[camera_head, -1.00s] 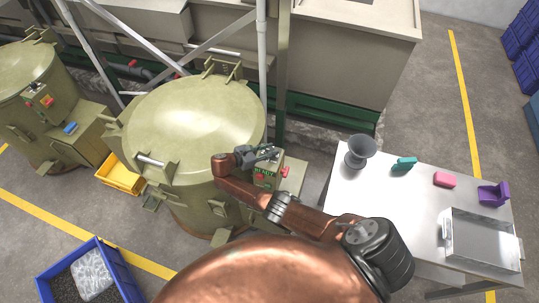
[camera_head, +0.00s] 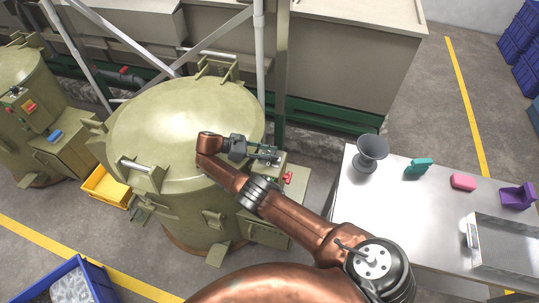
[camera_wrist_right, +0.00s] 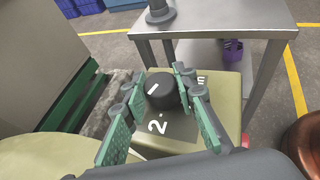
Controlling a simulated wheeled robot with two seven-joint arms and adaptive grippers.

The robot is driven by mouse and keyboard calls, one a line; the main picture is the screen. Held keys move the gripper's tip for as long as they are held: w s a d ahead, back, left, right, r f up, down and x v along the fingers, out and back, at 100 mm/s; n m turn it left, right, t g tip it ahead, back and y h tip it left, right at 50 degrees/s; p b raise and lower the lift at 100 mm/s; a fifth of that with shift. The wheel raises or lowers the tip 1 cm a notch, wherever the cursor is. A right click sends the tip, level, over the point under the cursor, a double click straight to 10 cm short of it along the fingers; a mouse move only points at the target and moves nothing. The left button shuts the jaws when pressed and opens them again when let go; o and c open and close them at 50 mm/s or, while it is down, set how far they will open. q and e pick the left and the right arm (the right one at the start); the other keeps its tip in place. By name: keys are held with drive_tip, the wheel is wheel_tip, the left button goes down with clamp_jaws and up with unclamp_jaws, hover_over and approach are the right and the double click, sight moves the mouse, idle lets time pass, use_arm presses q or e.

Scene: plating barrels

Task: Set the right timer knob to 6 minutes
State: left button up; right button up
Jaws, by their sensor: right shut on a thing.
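The right timer knob (camera_wrist_right: 163,91) is black and round with a white pointer line, on a grey dial plate. A large white "2" (camera_wrist_right: 157,126) shows on the plate; the other dial marks are mostly hidden. My right gripper (camera_wrist_right: 160,80) is shut on the knob, with one green-padded finger on each side. In the head view my right gripper (camera_head: 268,155) is over the control box beside the large olive barrel (camera_head: 185,115), and hides the knob. My left gripper is not in view.
A red button (camera_head: 288,178) sits close to my gripper on the box. A steel table (camera_head: 400,220) at the right carries a grey funnel-like cup (camera_head: 370,150), small coloured items and a metal tray (camera_head: 505,250). A yellow crate (camera_head: 107,187) stands left of the barrel.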

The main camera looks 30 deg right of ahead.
drive_tip(key=shift+d, duration=0.1)
idle(0.3)
drive_tip(key=o, duration=1.1)
drive_tip(key=shift+o, duration=0.3)
